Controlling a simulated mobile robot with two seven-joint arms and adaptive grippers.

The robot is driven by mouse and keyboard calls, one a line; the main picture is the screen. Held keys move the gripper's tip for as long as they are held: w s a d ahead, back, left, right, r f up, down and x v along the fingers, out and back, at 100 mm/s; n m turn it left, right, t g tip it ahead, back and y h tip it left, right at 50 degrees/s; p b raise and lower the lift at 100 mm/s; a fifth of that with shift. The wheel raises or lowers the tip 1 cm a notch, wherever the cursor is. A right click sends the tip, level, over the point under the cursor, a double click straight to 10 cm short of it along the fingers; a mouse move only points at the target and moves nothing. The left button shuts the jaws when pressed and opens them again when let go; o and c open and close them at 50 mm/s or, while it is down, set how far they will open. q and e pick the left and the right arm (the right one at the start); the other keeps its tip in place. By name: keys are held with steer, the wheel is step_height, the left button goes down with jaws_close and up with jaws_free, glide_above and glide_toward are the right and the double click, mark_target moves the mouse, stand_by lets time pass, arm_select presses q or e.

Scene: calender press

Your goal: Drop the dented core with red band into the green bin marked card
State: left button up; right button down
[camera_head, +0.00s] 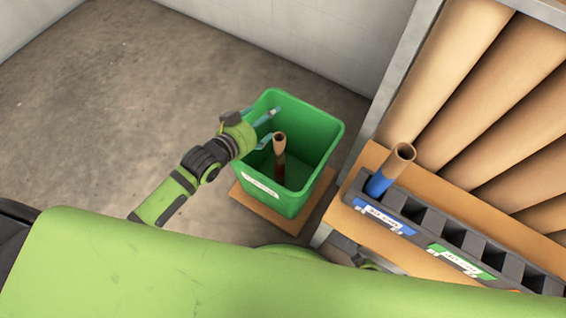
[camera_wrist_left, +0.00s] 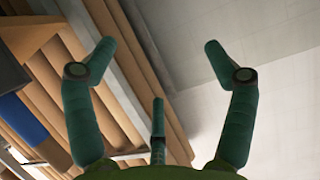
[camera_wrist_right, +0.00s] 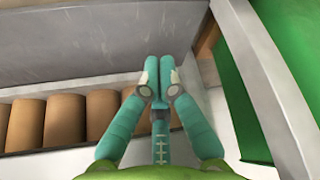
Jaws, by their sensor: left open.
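The brown cardboard core (camera_head: 279,147) with a dark red band is inside the green bin (camera_head: 318,160), roughly upright. I cannot tell whether it rests on the bottom, and no dent is clear. A white label is on the bin's front; its text is too small to read. My left gripper (camera_head: 270,125) is open over the bin's left side, beside the core's top. In the left wrist view, nothing is between its spread fingers (camera_wrist_left: 160,65). My right gripper (camera_wrist_right: 159,65) is shut and empty in the right wrist view, with a green panel, seemingly the bin, at right.
A dark slotted rack (camera_head: 455,235) on a wooden shelf right of the bin holds a blue-banded core (camera_head: 392,170) in its end slot; its other visible slots look empty. Large brown rolls (camera_head: 450,60) stand behind. The bin sits on a brown board (camera_head: 250,207). Floor to the left is clear.

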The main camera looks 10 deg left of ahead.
arm_select(q)
steer(key=v, duration=0.4)
steer(key=shift+s+r, duration=0.1)
stand_by(0.4)
